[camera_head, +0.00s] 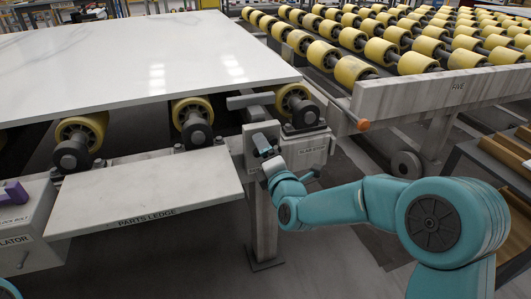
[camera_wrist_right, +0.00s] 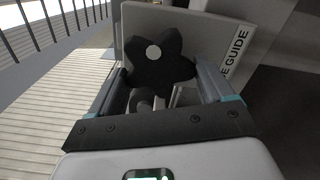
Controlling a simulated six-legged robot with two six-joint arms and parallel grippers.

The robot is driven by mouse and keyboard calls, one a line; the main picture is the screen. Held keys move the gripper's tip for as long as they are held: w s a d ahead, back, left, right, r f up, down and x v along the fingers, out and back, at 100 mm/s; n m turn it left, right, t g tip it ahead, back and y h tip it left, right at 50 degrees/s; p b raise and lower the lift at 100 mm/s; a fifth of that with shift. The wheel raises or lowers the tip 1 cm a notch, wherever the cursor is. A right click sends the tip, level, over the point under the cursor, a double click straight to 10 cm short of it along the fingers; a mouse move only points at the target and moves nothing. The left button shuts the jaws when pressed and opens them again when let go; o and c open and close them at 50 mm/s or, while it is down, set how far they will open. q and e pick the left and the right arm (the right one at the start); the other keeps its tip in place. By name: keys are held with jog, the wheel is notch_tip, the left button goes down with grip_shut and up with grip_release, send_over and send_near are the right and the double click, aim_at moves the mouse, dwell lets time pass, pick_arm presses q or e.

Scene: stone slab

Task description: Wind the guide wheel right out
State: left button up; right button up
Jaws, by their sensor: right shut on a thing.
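The guide wheel (camera_wrist_right: 160,66) is a black, lobed hand knob with a pale round centre. It sits in front of a pale plate lettered "GUIDE" in the right wrist view. My right gripper (camera_wrist_right: 163,77) has one finger on each side of the wheel and is shut on it. In the head view my right gripper (camera_head: 264,148) is at the slab guide housing (camera_head: 308,151), below the slab's near right corner, and the wheel is mostly hidden there. My left gripper is out of view.
A white stone slab (camera_head: 130,52) lies on yellow rollers. The parts ledge (camera_head: 143,190) juts out left of my right gripper. A roller conveyor (camera_head: 400,62) stands behind on the right, with an orange-tipped part (camera_head: 363,125) at its near corner. A purple object (camera_head: 14,192) is at far left.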

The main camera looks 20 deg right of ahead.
dwell(0.4)
jog(key=o, duration=0.9)
jog(key=shift+o, duration=0.2)
jog(key=s+p, duration=0.1)
jog(key=s, duration=1.1)
jog(key=shift+d+p, duration=0.2)
jog(key=shift+p, duration=0.15)
